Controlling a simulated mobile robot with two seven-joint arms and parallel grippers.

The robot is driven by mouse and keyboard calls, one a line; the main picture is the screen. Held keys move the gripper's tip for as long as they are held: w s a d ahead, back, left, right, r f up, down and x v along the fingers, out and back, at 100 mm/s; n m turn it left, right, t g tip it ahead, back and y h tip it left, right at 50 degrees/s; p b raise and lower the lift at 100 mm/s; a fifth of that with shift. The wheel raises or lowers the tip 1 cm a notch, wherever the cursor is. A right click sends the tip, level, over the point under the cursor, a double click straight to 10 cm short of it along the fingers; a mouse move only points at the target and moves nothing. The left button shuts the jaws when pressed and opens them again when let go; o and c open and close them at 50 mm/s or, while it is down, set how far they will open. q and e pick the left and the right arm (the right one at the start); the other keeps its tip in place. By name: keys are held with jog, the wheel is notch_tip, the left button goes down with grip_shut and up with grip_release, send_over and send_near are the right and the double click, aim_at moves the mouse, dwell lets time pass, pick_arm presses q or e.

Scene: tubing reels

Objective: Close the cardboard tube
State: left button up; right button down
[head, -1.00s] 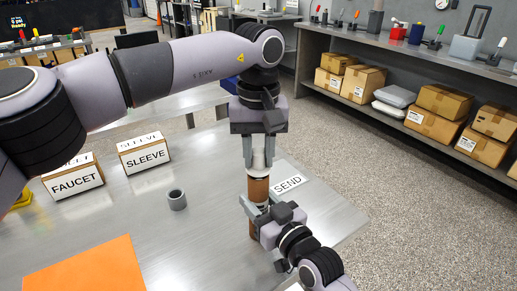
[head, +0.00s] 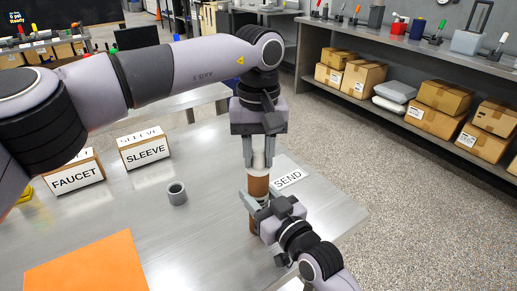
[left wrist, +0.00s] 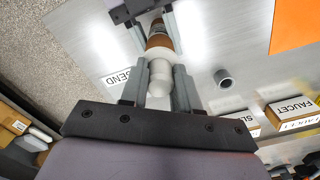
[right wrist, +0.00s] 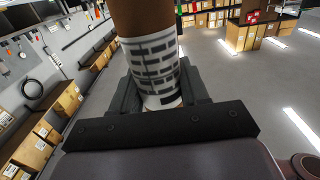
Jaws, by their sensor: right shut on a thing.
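The brown cardboard tube (head: 258,187) stands upright near the table's right side, with a white cap (head: 259,162) at its top. My left gripper (head: 259,162) points down from above, its fingers on either side of the cap's round knob (left wrist: 160,82). I cannot tell whether the fingers press on the knob. My right gripper (head: 257,206) is shut around the tube below the cap. The right wrist view shows the tube's white printed label (right wrist: 155,68) between the fingers. The tube's lower part is partly hidden behind my right gripper.
A grey ring (head: 177,193) stands on the metal table (head: 205,235). SLEEVE (head: 144,150) and FAUCET (head: 75,176) sign boxes are to the left, an orange mat (head: 88,265) in front. A SEND label (head: 288,179) lies right of the tube. Boxes fill the shelf (head: 400,55) beyond.

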aim_at(264, 201)
pick_arm(q)
jog(key=o, duration=0.4)
jog(key=shift+r, duration=0.15)
notch_tip(264, 201, up, 12)
jog(key=shift+f, duration=0.1)
dwell(0.3)
pick_arm(e)
jog(key=shift+c, duration=2.4)
grip_release()
pick_arm(q)
jog(key=shift+f, duration=0.1)
pick_arm(e)
jog(key=shift+v, duration=3.6)
